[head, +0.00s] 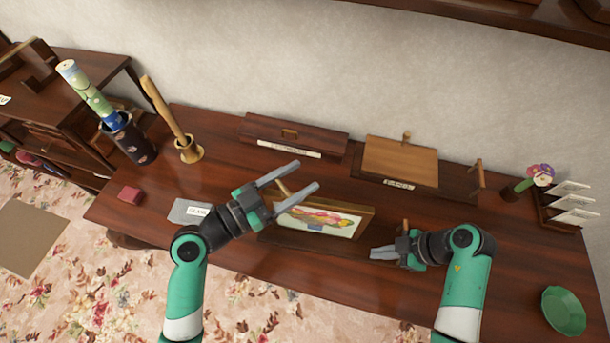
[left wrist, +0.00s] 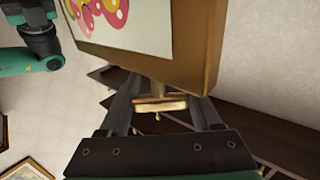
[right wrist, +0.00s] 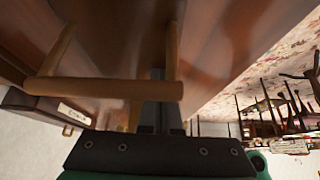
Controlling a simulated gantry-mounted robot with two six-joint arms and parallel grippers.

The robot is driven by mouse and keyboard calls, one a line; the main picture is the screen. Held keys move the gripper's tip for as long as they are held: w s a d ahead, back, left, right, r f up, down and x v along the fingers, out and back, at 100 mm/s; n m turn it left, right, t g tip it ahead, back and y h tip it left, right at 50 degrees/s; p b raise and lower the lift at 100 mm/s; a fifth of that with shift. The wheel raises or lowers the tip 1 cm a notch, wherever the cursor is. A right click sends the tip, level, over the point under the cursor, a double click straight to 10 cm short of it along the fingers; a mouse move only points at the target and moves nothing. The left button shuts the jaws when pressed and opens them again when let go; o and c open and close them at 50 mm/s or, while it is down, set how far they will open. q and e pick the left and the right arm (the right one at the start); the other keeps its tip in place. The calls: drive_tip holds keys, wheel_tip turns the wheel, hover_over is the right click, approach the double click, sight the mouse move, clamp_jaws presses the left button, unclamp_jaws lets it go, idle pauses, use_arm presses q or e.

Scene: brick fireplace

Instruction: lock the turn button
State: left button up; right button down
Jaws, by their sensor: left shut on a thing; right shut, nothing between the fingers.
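A framed flower picture (head: 318,219) stands tilted on the table. My left gripper (head: 291,181) is at its top left edge. In the left wrist view, the fingers (left wrist: 165,112) stand apart around a small brass piece (left wrist: 160,104) at the frame's edge (left wrist: 190,50) and are shut on it. It looks like the turn button, but its locked or unlocked position cannot be told. My right gripper (head: 376,253) is shut and empty, low beside the picture's right side. In the right wrist view, a wooden bar (right wrist: 100,88) crosses in front of its fingers (right wrist: 152,112).
A dark labelled box (head: 293,135) and a light wooden-lidded box (head: 400,160) stand behind. A vase (head: 127,138), a mortar with pestle (head: 188,150) and a red block (head: 130,194) are left. Flowers (head: 540,175), a card rack (head: 567,214) and a green bowl (head: 563,311) are right.

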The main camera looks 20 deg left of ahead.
use_arm(q)
drive_tip(key=shift+d+f, duration=0.15)
drive_tip(key=shift+f, duration=0.15)
drive_tip(key=o, duration=1.4)
drive_tip(key=shift+r, duration=0.15)
